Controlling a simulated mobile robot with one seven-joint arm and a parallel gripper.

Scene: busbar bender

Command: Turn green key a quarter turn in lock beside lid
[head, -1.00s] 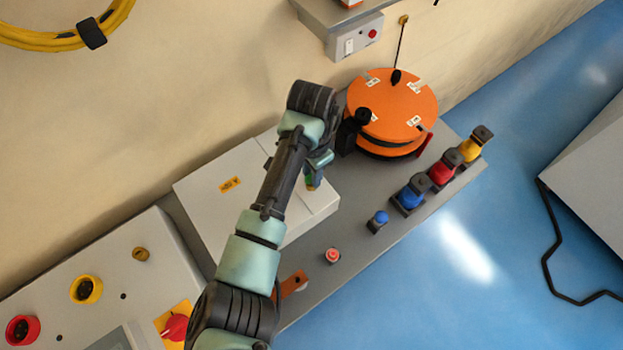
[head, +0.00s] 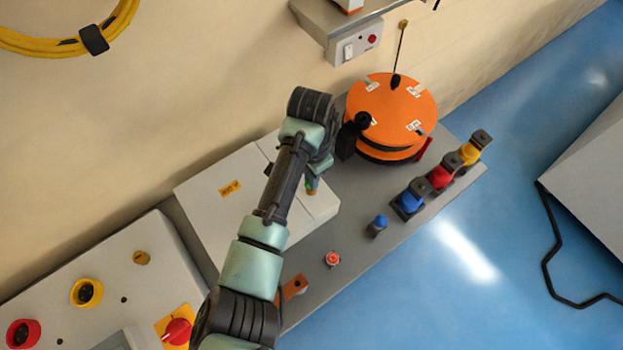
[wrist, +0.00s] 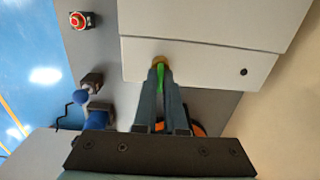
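The green key (wrist: 160,98) shows as a green strip between the two fingers of my gripper (wrist: 161,68) in the wrist view. My gripper is shut on it, and the fingers cover much of it. A brass lock (wrist: 161,60) sits right at the fingertips, on the narrow section of the white box. The lid (wrist: 205,26) is the larger white panel beyond a thin seam from that section. In the head view my arm covers part of the lid (head: 229,205), and my gripper (head: 311,186) is at the narrow section. The key's angle is hard to tell.
An orange drum (head: 395,100) with a black knob stands beyond the box. A red button (head: 332,259), a small blue knob (head: 379,222) and blue, red and yellow blocks (head: 441,176) line the front of the grey table (head: 345,225). A control panel (head: 120,270) is at lower left.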

